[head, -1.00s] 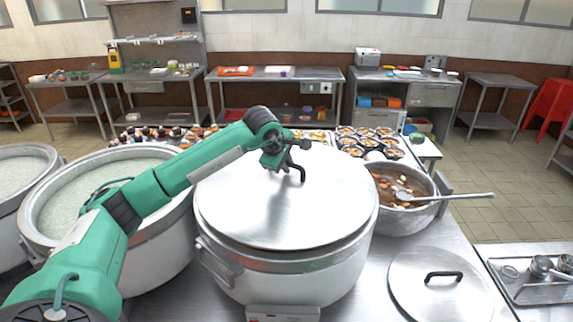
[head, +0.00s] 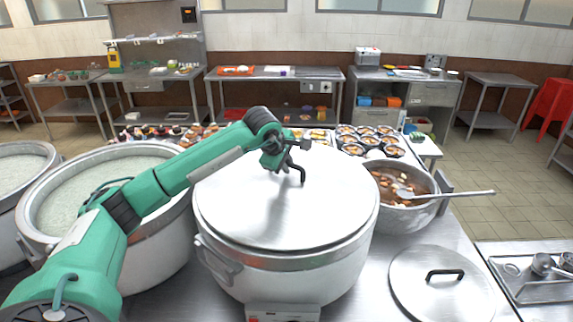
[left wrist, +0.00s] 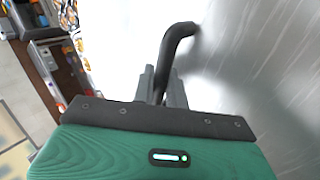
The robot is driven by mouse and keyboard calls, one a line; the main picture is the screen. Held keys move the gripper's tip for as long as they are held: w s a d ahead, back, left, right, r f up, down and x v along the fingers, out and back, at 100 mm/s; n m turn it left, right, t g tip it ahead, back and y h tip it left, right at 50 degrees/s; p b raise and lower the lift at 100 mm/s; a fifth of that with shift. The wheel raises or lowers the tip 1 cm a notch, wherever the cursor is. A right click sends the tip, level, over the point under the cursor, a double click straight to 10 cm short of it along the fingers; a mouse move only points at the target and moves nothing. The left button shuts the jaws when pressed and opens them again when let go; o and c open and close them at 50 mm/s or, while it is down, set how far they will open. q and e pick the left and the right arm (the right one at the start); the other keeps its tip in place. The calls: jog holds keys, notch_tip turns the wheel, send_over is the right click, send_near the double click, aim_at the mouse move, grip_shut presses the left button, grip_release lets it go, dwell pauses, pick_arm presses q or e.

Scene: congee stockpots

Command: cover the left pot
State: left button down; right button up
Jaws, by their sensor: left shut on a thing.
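A large steel lid (head: 250,215) with a black handle (head: 302,175) lies over the big pot (head: 285,284) in the middle and covers its mouth. Whether it rests fully on the rim is hard to tell. My left gripper (head: 289,160) is shut on the handle, above the lid. In the left wrist view, the handle (left wrist: 176,42) rises from between the fingers (left wrist: 160,88), with the shiny lid (left wrist: 255,60) on the right. An open pot of pale congee (head: 80,190) stands to the left, partly behind my left arm. My right gripper is not in view.
Another open pot (head: 20,170) is at the far left edge. A bowl of brown stew (head: 405,215) with a ladle stands right of the covered pot. A second lid (head: 430,295) lies flat on the counter, front right. Small bowls (head: 372,140) stand behind.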

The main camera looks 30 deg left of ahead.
pick_arm(q)
jog(key=shift+r, duration=0.15)
jog(key=shift+f+b, duration=0.3)
jog(key=shift+b, duration=0.15)
dwell(0.5)
jog(key=c, duration=1.3)
grip_release()
jog(key=shift+c, duration=0.2)
jog(key=shift+s+f, duration=0.1)
jog(key=shift+s+r+b, duration=0.3)
jog(key=shift+r+b, duration=0.05)
jog(key=shift+r, duration=0.15)
jog(key=b+v, duration=0.3)
jog(key=v, duration=0.9)
jog(key=shift+r+b, duration=0.3)
jog(key=shift+r, duration=0.1)
